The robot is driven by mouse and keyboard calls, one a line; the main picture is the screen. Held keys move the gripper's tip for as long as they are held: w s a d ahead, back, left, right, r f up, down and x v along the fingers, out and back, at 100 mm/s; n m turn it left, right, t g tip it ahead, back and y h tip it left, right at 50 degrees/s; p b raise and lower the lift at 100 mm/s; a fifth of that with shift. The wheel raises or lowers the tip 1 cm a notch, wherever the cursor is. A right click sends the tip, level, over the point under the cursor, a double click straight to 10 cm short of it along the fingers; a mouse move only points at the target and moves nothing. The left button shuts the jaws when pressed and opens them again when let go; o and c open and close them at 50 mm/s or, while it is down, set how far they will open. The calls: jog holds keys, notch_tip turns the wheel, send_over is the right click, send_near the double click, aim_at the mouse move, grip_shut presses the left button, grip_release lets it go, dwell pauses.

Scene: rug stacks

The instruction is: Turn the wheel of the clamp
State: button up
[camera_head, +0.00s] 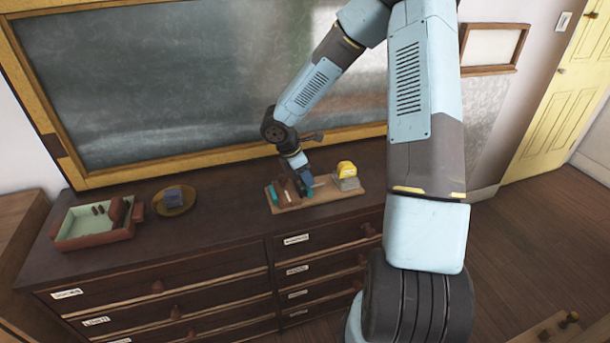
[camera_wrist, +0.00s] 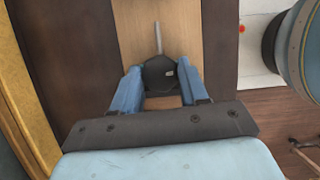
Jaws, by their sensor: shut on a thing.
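The clamp's wooden base (camera_head: 326,195) lies on the dark dresser top. A yellow and grey part (camera_head: 347,176) stands at its right end, and brown and teal parts (camera_head: 280,192) stand at its left end. My gripper (camera_head: 304,182) reaches down over the left half of the base. In the wrist view, the blue fingers of my gripper (camera_wrist: 160,76) are shut on a black, many-sided wheel (camera_wrist: 158,73), one finger on each side. A thin metal rod (camera_wrist: 158,36) runs from the wheel along the wood. My gripper largely hides the wheel in the head view.
A tray with a pale green inside and reddish walls (camera_head: 72,242) sits on the left of the dresser (camera_head: 220,210). A chalkboard (camera_head: 200,80) rises behind. Dresser top between dish and clamp is clear.

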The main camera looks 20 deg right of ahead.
jog(key=m+g, duration=0.1)
jog(key=m, duration=0.1)
jog(key=m+g, duration=0.1)
jog(key=m, duration=0.2)
jog(key=shift+w, duration=0.2)
jog(key=o, duration=1.1)
jog(key=shift+c, duration=0.2)
jog(key=v, duration=1.3)
jog(key=shift+r, duration=0.4)
